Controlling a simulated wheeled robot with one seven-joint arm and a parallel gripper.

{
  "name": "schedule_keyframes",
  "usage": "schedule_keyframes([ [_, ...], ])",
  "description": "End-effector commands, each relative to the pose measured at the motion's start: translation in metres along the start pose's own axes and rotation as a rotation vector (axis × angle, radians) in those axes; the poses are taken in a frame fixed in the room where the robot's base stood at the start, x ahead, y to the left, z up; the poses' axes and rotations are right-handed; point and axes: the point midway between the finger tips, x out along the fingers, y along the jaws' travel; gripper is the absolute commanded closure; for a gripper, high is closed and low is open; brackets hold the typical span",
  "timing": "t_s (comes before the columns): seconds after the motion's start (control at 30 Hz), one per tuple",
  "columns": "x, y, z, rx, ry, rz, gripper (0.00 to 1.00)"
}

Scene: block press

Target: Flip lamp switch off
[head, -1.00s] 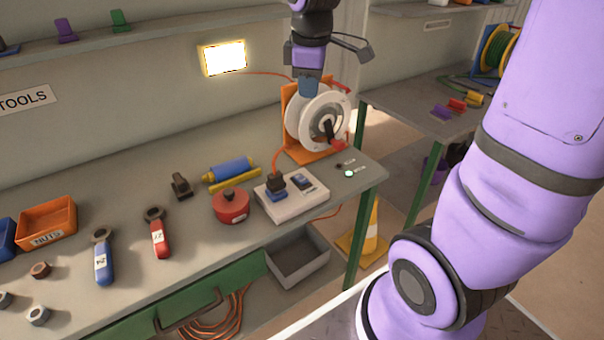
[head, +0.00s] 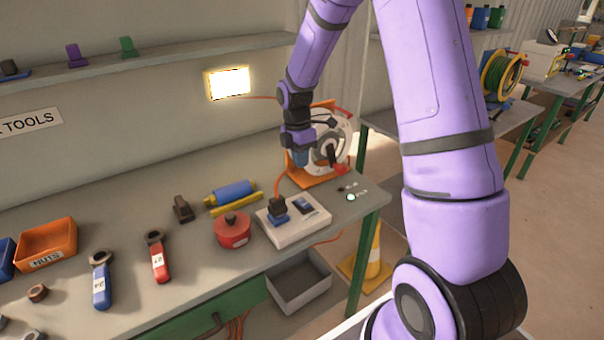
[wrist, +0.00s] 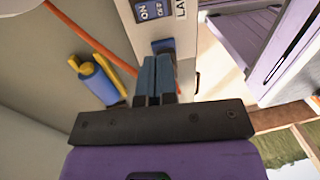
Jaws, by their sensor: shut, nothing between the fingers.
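The lamp (head: 228,84) on the back wall is lit. A white switch box (head: 310,224) stands on the bench. A dark switch (head: 303,205) sits on its right half, and a black plug-like block on a blue base (head: 278,212) on its left. In the wrist view the box (wrist: 181,40) shows a dark plate (wrist: 148,12) marked ON and OFF and a partly cut-off label. A dark blue piece (wrist: 163,46) lies just beyond my fingertips; contact cannot be told. My gripper (head: 300,160) is shut and empty, pointing down above the box's far side; it also shows in the wrist view (wrist: 155,62).
A cable reel (head: 335,135) stands behind my gripper. A red round pot (head: 232,230) and a blue-yellow roller (head: 232,193) lie left of the box. Wrenches and bins fill the left side.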

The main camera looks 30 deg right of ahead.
Motion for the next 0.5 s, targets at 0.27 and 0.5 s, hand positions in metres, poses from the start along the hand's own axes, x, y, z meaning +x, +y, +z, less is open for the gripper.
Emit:
schedule_keyframes([
  [0.27,0.051,-0.001,-0.001,0.001,0.001,-0.005,1.0],
  [0.5,0.094,-0.001,-0.001,0.002,0.0,-0.004,1.0],
])
